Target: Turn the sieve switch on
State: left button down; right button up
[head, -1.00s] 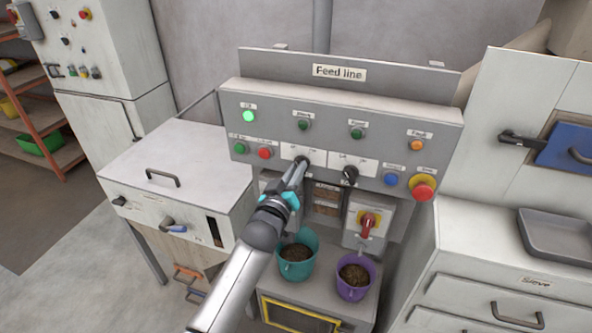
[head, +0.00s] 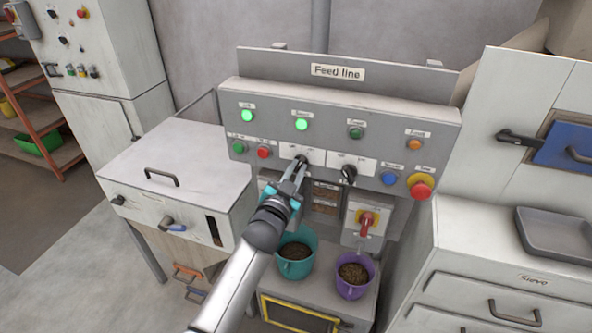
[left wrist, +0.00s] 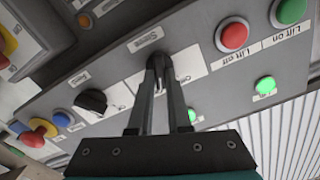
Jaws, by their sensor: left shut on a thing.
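The sieve switch (left wrist: 183,66) is a dark rotary knob on a white plate, on the grey Feed line panel (head: 400,113). My left gripper (head: 300,163) is shut on it, with both fingers around the knob. In the left wrist view the gripper (left wrist: 168,72) also shows against the plate, and its fingers partly hide the knob. The second green lamp from the left (head: 301,125), above the switch, is lit. The first lamp (head: 247,116), at the far left, is lit too. My right gripper is not in view.
A second black rotary knob (head: 348,174) sits right of the gripper. A red emergency button (head: 421,187) and a red-handled switch (head: 367,223) are further right and below. A teal bucket (head: 297,270) and a purple bucket (head: 353,289) stand under the panel.

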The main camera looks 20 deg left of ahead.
pick_arm(q)
jog(key=shift+m, duration=0.7)
jog(key=c, duration=0.9)
grip_release()
jog(key=shift+o, duration=0.2)
jog(key=s, duration=1.5)
jog(key=shift+a+b, duration=0.2)
jog(key=shift+b, duration=0.15)
jog(key=shift+s, duration=0.1)
